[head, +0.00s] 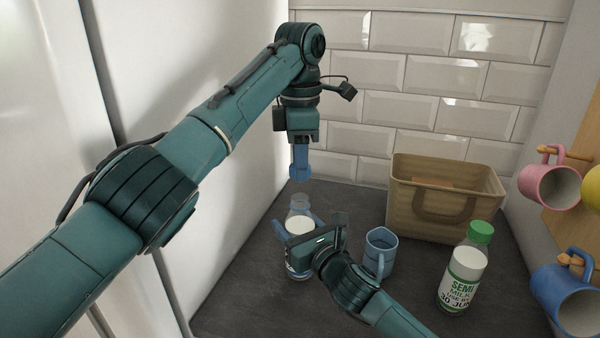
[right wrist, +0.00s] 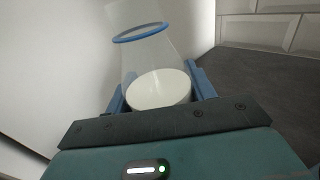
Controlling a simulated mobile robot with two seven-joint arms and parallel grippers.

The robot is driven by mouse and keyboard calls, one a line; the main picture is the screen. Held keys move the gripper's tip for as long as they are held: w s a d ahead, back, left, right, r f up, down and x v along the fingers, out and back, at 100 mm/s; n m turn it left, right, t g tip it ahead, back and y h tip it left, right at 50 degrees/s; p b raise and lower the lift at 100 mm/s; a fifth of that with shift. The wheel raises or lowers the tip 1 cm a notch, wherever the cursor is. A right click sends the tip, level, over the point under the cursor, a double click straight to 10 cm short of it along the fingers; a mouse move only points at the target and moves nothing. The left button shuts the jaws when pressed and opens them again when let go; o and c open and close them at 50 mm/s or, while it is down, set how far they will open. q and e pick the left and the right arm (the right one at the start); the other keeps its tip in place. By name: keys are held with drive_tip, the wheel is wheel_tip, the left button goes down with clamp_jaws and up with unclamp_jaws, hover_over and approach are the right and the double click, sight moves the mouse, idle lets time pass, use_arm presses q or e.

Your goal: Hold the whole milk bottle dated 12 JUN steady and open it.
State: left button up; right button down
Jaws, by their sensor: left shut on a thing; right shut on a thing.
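The clear milk bottle (head: 299,226), part full of white milk, stands upright on the worktop; its neck shows no cap. Its label is mostly covered, so I cannot read its kind or date. My right gripper (head: 303,238) is shut around its body. In the right wrist view the bottle (right wrist: 158,88) sits between the blue fingers, with a blue ring around its bare neck. My left gripper (head: 300,172) points down above the bottle, apart from it. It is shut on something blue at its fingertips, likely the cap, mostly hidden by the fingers.
A bottle with a green cap (head: 464,268), labelled SEMI MILK 30 JUN, stands at the right. A blue mug (head: 380,252) stands close right of my right gripper. A tan basket (head: 445,205) is at the back. Mugs, including a pink one (head: 549,186), hang on the right.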

drive_tip(key=shift+c, duration=2.2)
unclamp_jaws()
